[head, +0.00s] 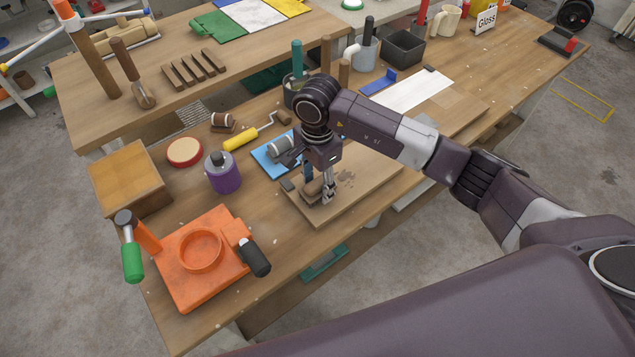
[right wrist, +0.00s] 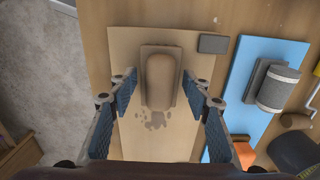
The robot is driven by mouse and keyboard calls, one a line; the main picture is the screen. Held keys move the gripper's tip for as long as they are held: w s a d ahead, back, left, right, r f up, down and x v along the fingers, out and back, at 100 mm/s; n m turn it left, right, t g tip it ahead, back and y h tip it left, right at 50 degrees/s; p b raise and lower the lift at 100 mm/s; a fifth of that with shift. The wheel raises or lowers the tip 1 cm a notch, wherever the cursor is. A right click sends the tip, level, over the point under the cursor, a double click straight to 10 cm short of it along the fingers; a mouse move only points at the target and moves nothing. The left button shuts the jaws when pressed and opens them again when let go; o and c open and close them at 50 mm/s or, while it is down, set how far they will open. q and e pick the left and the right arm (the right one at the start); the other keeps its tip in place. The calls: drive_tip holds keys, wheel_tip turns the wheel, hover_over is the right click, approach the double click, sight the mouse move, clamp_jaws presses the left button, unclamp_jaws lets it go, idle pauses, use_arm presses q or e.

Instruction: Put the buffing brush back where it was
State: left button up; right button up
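A brown brush with a rounded wooden back, which looks like the buffing brush (head: 312,188), sits on a pale wooden board (head: 350,190). In the right wrist view the brush (right wrist: 160,82) lies on the board (right wrist: 128,45) beside dark smudges. My right gripper (head: 325,192) is low over the board. In the right wrist view its fingers (right wrist: 158,84) are open, one on each side of the brush, with gaps; I cannot tell their exact height. In the head view the gripper partly hides the brush. My left gripper is not in view.
A blue mat (right wrist: 252,62) with a grey roller-like tool (right wrist: 277,88) lies beside the board. A small dark block (right wrist: 213,43) sits at the board's corner. A purple jar (head: 223,173), an orange tray (head: 178,284) and a brown brush-like piece (head: 224,122) stand to the left.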

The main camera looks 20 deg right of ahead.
sight(317, 182)
drive_tip(key=shift+r, duration=0.1)
drive_tip(key=shift+r, duration=0.25)
wheel_tip(317, 182, up, 12)
drive_tip(key=b, duration=0.3)
drive_tip(key=shift+f, duration=0.15)
